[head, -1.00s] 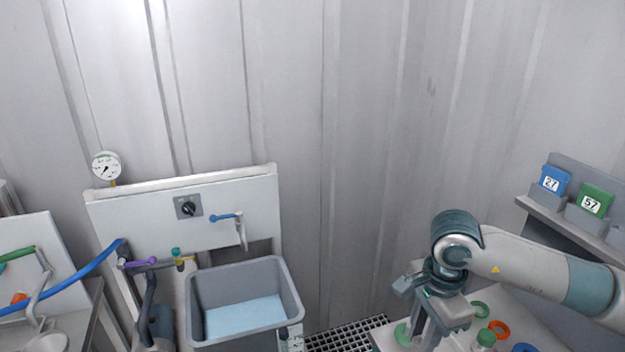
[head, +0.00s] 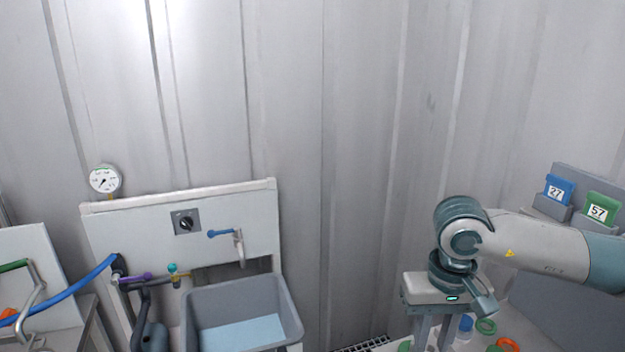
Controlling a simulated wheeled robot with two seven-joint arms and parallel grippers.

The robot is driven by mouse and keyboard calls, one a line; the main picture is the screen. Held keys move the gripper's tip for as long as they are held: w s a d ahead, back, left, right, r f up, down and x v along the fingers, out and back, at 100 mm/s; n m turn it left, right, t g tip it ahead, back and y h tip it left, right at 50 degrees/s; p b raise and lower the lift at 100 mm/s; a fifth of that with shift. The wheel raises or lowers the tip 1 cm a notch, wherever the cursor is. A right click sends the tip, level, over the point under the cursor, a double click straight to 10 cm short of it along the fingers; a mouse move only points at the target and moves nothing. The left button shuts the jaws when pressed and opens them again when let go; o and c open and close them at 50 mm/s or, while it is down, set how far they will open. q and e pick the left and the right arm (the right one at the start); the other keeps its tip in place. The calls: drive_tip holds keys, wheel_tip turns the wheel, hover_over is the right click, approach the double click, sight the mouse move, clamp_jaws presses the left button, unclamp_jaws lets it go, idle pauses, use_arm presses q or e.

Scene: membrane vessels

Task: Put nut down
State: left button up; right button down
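My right gripper (head: 433,336) points down over the pale bench at the lower right. Its two fingers show with a gap between them, but the picture's bottom edge cuts off their tips, so I cannot see whether they hold a nut. A green ring (head: 486,327) and an orange ring (head: 508,346) lie on the bench to the right of the gripper. Part of another green piece (head: 405,346) shows left of the fingers. I cannot tell which of these is the nut. My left gripper is out of view.
A blue-capped bottle (head: 465,328) stands close to the right of the fingers. A shelf with a blue card 27 (head: 557,188) and a green card 57 (head: 601,208) is behind my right arm. A grey sink (head: 290,310) with a tap (head: 239,247) stands left of centre.

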idle(0.3)
drive_tip(key=s+f, duration=0.4)
drive_tip(key=f, duration=0.2)
drive_tip(key=shift+s, duration=0.4)
drive_tip(key=shift+d, duration=0.1)
